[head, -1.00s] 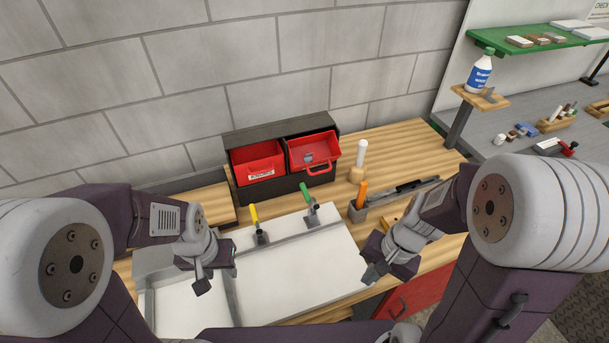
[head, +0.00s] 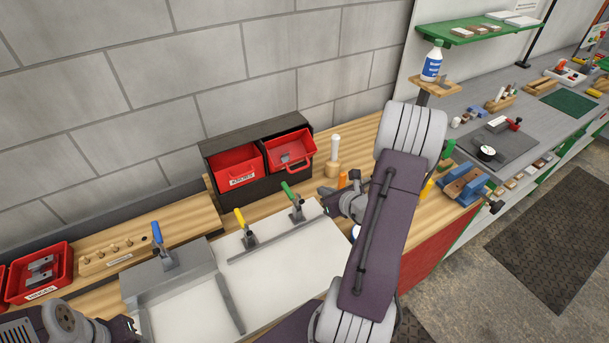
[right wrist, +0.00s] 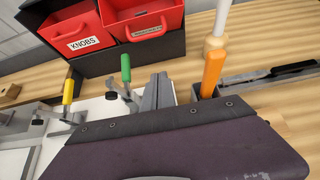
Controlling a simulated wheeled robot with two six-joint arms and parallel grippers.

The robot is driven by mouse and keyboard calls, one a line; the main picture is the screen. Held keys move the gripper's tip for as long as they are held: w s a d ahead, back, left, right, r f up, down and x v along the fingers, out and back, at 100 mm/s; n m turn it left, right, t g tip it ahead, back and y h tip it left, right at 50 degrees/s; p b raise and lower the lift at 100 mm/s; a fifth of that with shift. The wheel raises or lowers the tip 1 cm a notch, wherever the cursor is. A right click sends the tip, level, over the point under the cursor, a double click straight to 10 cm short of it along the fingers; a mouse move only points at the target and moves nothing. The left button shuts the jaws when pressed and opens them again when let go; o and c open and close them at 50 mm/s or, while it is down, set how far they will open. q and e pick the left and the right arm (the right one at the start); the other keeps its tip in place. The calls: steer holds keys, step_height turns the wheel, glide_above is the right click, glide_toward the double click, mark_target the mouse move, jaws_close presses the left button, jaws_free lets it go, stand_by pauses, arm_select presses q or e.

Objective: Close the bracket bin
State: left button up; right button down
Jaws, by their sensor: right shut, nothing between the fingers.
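A dark cabinet (head: 222,150) against the wall holds two red bins. The left bin (head: 238,170) has a label that reads KNOBS in the right wrist view (right wrist: 82,43). The right bin (head: 305,142) has a front handle and shows its open inside; it appears to stick out and tilt forward.
Green (head: 293,199) and yellow (head: 242,222) clamps stand on the white board fixture (head: 285,255) before the cabinet. A pale-handled tool (head: 334,150) and an orange-handled tool (right wrist: 212,70) stand right of it. A red tray (head: 65,262) of metal parts lies far left.

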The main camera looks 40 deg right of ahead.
steer(key=p+x, duration=0.1)
steer(key=x, duration=0.6)
steer(key=shift+w+f, duration=0.15)
steer(key=shift+w, duration=0.2)
steer(key=w+r+p, duration=0.2)
steer(key=r, duration=0.1)
steer(key=shift+w+d+p, duration=0.15)
steer(key=shift+w+p, duration=0.15)
steer(key=shift+f, duration=0.1)
steer(key=shift+w, duration=0.15)
